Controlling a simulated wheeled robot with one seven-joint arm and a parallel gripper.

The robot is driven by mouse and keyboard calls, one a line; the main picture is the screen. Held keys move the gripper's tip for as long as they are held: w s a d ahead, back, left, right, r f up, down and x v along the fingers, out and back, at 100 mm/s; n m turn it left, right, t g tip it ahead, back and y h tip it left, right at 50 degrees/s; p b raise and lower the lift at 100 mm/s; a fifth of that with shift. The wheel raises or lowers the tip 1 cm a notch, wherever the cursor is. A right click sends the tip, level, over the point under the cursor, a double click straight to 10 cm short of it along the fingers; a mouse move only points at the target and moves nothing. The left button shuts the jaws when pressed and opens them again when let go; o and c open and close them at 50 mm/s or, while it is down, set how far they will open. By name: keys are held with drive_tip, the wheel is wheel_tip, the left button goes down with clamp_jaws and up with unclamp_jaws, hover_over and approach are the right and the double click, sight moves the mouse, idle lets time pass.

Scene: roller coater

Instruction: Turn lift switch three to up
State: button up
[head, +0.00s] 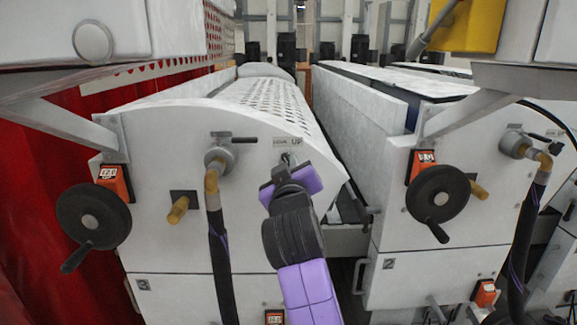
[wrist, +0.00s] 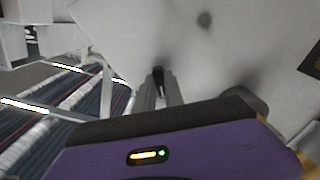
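A label reading "UP" on its right side (head: 288,142) sits on the white front panel of the left machine in the head view. My gripper (head: 289,160) is just under this label, its tip up against or very near the panel. The switch there is mostly hidden behind my gripper in the head view. In the wrist view, my gripper's two grey fingers (wrist: 160,92) are close together with a small dark piece (wrist: 158,76) between their tips. It looks like the switch lever, but I cannot tell whether the fingers press on it. The switch's setting is not readable.
A black handwheel (head: 93,217) and a valve with a hose (head: 218,160) are left of my gripper. A second machine with another handwheel (head: 437,193) stands right, across a narrow gap. A red curtain (head: 35,190) hangs at far left.

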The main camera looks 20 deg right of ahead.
drive_tip(key=shift+f+m+b, duration=0.1)
drive_tip(key=shift+m+b, duration=0.2)
drive_tip(key=shift+b, duration=0.1)
clamp_jaws()
drive_tip(key=m+b, duration=0.8)
drive_tip(key=m, duration=0.3)
drive_tip(key=shift+m+b, duration=0.3)
drive_tip(key=o, duration=0.7)
unclamp_jaws()
